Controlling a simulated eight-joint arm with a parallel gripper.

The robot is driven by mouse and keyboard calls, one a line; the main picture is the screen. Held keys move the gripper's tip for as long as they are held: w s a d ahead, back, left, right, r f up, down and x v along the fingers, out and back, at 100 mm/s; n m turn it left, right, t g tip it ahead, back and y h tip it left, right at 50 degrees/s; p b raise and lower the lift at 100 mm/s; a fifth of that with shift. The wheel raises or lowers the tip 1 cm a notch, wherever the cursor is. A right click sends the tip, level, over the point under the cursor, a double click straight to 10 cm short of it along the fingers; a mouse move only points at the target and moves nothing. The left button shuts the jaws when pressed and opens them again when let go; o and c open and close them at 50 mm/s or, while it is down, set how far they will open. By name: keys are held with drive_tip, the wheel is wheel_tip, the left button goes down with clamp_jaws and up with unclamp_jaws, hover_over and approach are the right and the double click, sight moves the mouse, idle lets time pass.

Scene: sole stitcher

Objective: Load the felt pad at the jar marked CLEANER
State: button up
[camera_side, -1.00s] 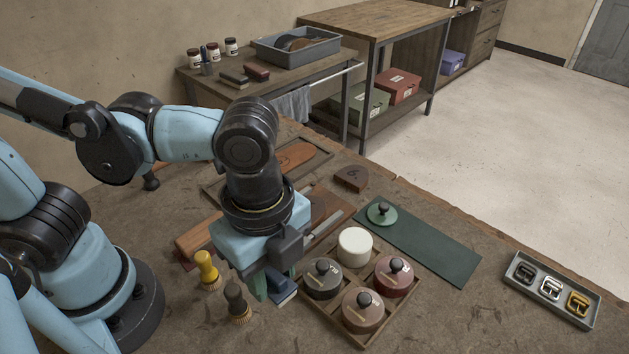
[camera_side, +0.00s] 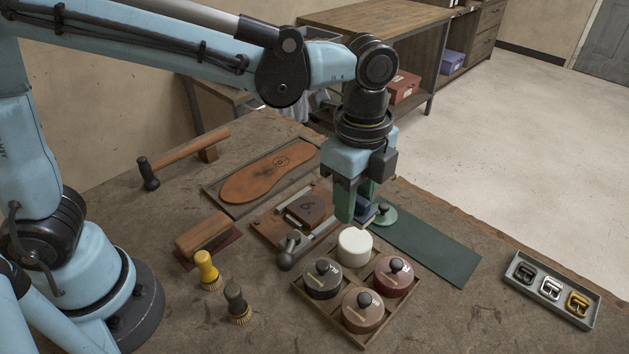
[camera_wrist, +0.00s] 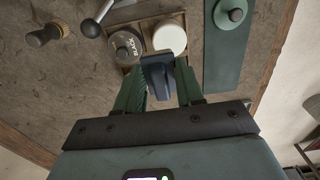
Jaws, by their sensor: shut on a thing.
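My gripper (camera_side: 360,210) is shut on a dark blue felt pad (camera_side: 364,207), which also shows between the green fingers in the wrist view (camera_wrist: 158,75). The pad is in the air behind the lidless white-topped jar (camera_side: 355,243). In the wrist view that jar (camera_wrist: 170,37) lies just beyond the pad, apart from it. I cannot read a CLEANER mark on any jar. A green lid with a black knob (camera_side: 384,215) lies on the green mat (camera_side: 440,250). Three other jars are lidded: dark grey (camera_side: 321,281), brown (camera_side: 362,308) and dark red (camera_side: 395,279). The dark grey one reads BLACK in the wrist view.
The jars stand in a wooden divided tray (camera_side: 330,322). A yellow-handled brush (camera_side: 207,268) and a dark-handled brush (camera_side: 236,300) stand left of it. A clamp with a grey handle (camera_side: 290,250) is behind. A buckle tray (camera_side: 550,290) is far right.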

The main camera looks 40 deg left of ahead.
sight(354, 238)
drive_tip(key=shift+w+a+f, duration=0.1)
drive_tip(key=shift+w+a, duration=0.1)
drive_tip(key=shift+w, duration=0.6)
drive_tip(key=shift+f, duration=2.95)
drive_tip(key=shift+f, duration=0.6)
drive_tip(key=shift+r, duration=3.55)
drive_tip(key=s+a+r+n, duration=0.1)
drive_tip(key=a+r+n, duration=0.1)
drive_tip(key=a+n, duration=0.7)
drive_tip(key=a+r+n, duration=0.3)
drive_tip(key=a+n, duration=0.6)
drive_tip(key=a, duration=0.1)
drive_tip(key=shift+s+r, duration=0.35)
drive_tip(key=shift+s, duration=0.05)
